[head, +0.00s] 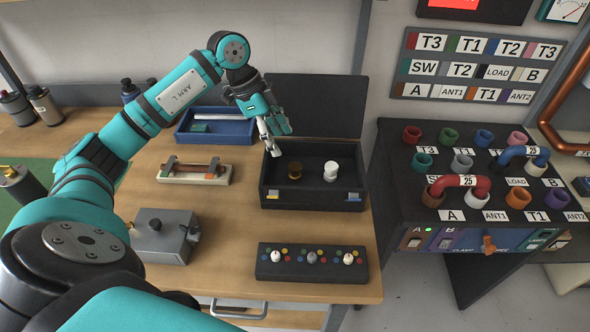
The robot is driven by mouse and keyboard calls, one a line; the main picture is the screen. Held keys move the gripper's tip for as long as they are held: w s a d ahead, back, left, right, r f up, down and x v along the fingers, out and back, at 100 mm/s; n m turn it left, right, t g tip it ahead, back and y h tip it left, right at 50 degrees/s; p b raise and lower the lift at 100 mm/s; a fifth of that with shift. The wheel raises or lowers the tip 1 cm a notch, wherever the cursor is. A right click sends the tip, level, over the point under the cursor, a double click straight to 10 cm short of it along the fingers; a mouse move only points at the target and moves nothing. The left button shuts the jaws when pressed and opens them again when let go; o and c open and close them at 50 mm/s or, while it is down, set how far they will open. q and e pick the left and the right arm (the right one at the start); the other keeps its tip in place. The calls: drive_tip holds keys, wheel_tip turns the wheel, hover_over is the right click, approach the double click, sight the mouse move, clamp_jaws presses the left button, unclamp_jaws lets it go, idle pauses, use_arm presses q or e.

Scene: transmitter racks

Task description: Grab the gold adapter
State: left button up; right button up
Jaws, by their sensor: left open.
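My left gripper (272,143) hangs over the case's back left corner, open and empty. My right gripper is not in view.
A blue tray (215,136) lies behind left. A black strip with knobs (312,262) lies in front. A patch panel (470,200) with looped connectors stands right.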

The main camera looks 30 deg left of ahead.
use_arm(q)
hover_over(294, 165)
drive_tip(key=s+a, duration=0.1)
drive_tip(key=s, duration=0.1)
drive_tip(key=f, duration=0.2)
drive_tip(key=f+p, duration=0.1)
drive_tip(key=f, duration=0.1)
drive_tip(key=shift+w+a+f, duration=0.15)
drive_tip(key=shift+w+f, duration=0.15)
drive_tip(key=shift+f, duration=0.4)
drive_tip(key=shift+w+d+f+p, duration=0.1)
drive_tip(key=shift+d+f+p, duration=0.15)
drive_tip(key=shift+p, duration=0.05)
drive_tip(key=x, duration=0.2)
drive_tip(key=p+x, duration=0.1)
drive_tip(key=shift+w+f, duration=0.25)
drive_tip(key=shift+f, duration=0.1)
drive_tip(key=shift+d+f, duration=0.1)
drive_tip(key=shift+f, duration=0.3)
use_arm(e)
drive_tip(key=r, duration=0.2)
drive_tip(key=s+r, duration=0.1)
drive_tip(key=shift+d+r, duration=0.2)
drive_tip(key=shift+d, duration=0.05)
use_arm(q)
clamp_jaws()
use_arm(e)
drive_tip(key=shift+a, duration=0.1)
